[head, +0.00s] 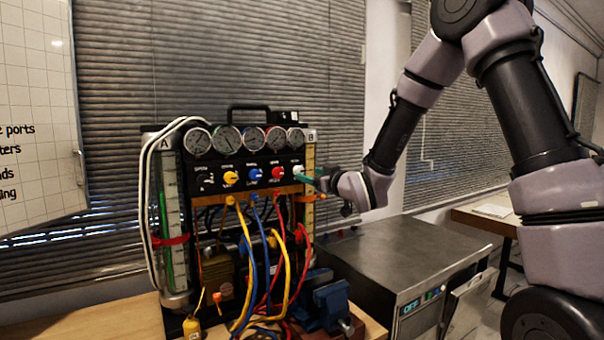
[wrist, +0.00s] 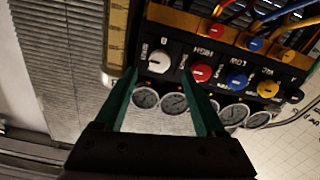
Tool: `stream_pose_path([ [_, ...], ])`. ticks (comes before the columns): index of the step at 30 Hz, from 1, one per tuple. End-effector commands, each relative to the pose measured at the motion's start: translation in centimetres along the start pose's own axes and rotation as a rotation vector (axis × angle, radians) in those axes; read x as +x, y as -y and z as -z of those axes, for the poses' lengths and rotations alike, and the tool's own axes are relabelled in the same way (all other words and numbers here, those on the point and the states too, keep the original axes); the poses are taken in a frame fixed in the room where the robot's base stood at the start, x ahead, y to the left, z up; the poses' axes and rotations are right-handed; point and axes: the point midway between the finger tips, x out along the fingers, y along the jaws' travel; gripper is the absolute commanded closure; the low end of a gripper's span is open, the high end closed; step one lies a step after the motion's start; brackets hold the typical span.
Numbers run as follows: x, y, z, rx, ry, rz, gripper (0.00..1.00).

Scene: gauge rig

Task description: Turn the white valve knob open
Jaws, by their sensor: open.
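The white valve knob (head: 298,171) is at the right end of the row of knobs on the gauge rig. In the wrist view the white knob (wrist: 159,62) sits just beyond and between the two green fingertips, under a label. My gripper (wrist: 165,82) is open, with its fingers on either side of the knob's line and nothing visibly held. In the head view my gripper (head: 312,180) reaches in from the right at the rig's right side, close to the white knob. Whether the fingers touch the knob cannot be told.
Red (head: 277,173), blue (head: 255,174) and yellow (head: 231,178) knobs stand left of the white one. Several gauges (head: 228,138) sit above. Coloured hoses (head: 285,270) hang below. A gauge column (head: 309,190) marks the right side. A dark metal cabinet (head: 400,250) stands at right.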

Motion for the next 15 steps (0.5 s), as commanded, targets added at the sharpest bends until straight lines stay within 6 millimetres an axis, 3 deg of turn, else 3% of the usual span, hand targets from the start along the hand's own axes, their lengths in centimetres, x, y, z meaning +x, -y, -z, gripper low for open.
stream_pose_path([
  [6, 3.9, 0.0, 0.0, 0.001, 0.0, 0.0, 0.28],
  [15, 5.8, 0.0, 0.0, -0.001, 0.001, 0.0, 0.28],
])
